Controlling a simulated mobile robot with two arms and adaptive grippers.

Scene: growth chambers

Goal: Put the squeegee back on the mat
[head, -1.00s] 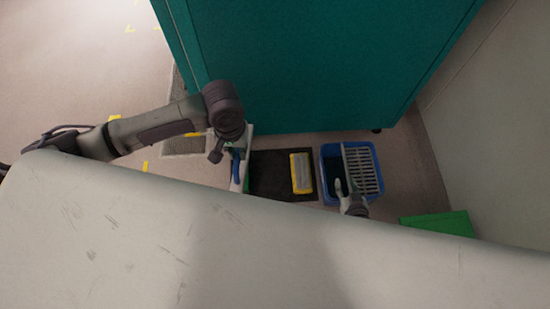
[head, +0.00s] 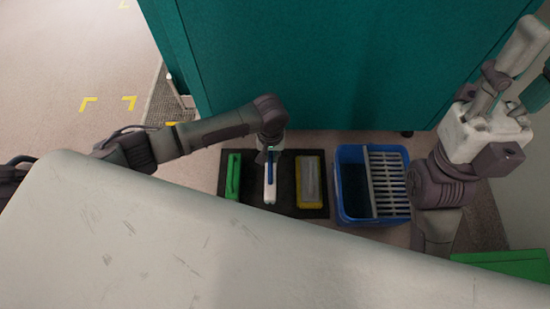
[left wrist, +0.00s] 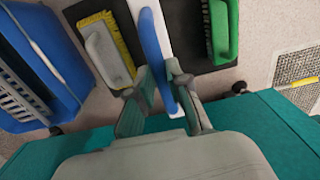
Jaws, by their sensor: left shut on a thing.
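The squeegee (head: 270,188) is white with a blue strip along it. My left gripper (head: 269,148) is shut on it, over the middle of the black mat (head: 287,190). In the left wrist view the squeegee (left wrist: 151,40) runs between the two fingers of my left gripper (left wrist: 160,88), with the mat (left wrist: 188,30) behind it. I cannot tell whether the squeegee touches the mat. My right gripper (head: 515,88) is raised at the upper right, its fingers apart and nothing between them.
A green tool (head: 233,176) lies on the mat left of the squeegee, and a yellow-edged grey brush (head: 310,182) lies right of it. A blue bucket (head: 353,205) with a grey grate stands right of the mat. A teal cabinet (head: 310,60) rises behind.

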